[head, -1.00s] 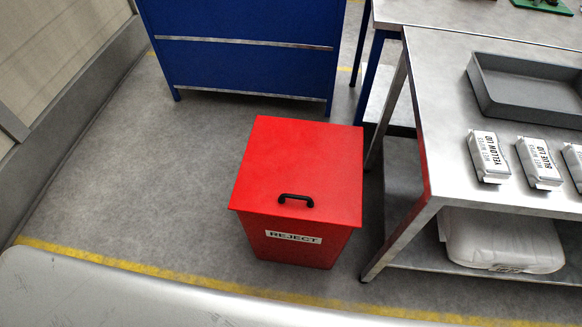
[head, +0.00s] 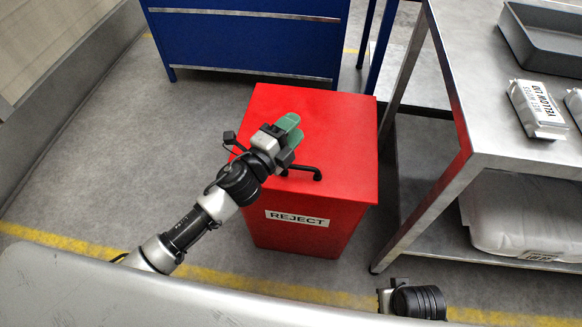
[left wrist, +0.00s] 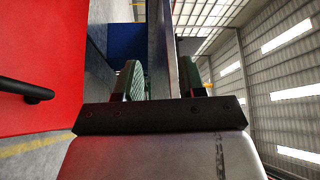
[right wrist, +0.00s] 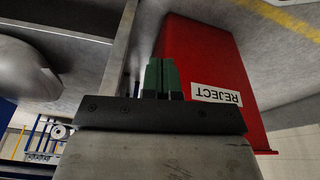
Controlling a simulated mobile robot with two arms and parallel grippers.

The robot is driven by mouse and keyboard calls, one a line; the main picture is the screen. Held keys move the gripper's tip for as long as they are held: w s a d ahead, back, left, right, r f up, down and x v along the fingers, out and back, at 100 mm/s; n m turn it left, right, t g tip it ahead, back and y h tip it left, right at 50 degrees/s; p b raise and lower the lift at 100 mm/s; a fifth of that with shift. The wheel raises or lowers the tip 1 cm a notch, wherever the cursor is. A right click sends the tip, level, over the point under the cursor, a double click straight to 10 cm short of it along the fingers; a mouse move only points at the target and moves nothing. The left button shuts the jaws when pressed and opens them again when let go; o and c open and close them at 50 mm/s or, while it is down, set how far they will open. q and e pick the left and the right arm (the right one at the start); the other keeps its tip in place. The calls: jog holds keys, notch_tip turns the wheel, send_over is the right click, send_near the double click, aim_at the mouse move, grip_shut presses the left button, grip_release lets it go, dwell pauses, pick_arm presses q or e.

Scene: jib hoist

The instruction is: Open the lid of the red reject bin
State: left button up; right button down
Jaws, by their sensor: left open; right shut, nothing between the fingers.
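The red reject bin (head: 300,235) stands on the floor with its flat red lid (head: 345,125) down. A black bar handle (head: 312,172) sits near the lid's front edge, partly hidden by my left gripper (head: 290,128). That gripper is open and empty above the lid. In the left wrist view the handle (left wrist: 25,91) lies at the left, outside the green fingers (left wrist: 165,80). My right gripper (right wrist: 162,76) is shut and empty; in the right wrist view the bin (right wrist: 200,60) is beyond and right of its fingers, with its label upside down.
A steel table (head: 490,110) stands close to the bin's right, with a grey tray (head: 545,45) and wipes packs (head: 537,108) on top and a white bag (head: 520,215) below. A blue cabinet (head: 250,45) stands behind. The floor left of the bin is clear.

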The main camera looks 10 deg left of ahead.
pick_arm(q)
jog(key=s+d+r+m+g+h, duration=0.1)
jog(key=d+r+m+g+h, duration=0.4)
jog(key=m, duration=0.4)
jog(key=m+g+y+b, duration=0.4)
jog(key=m+g+y, duration=0.55)
jog(key=m, duration=1.35)
send_near(294, 166)
jog(key=shift+y, duration=0.25)
jog(key=b+x, duration=0.1)
jog(key=x, duration=0.6)
jog(key=shift+d, duration=0.2)
jog(key=shift+w+d+f+b, duration=0.15)
jog(key=shift+d+f+b, duration=0.15)
jog(key=shift+f, duration=0.25)
pick_arm(e)
jog(key=v, duration=0.8)
jog(key=shift+t, duration=0.4)
jog(key=shift+d+r, duration=0.1)
jog(key=shift+d, duration=0.05)
pick_arm(q)
grip_shut()
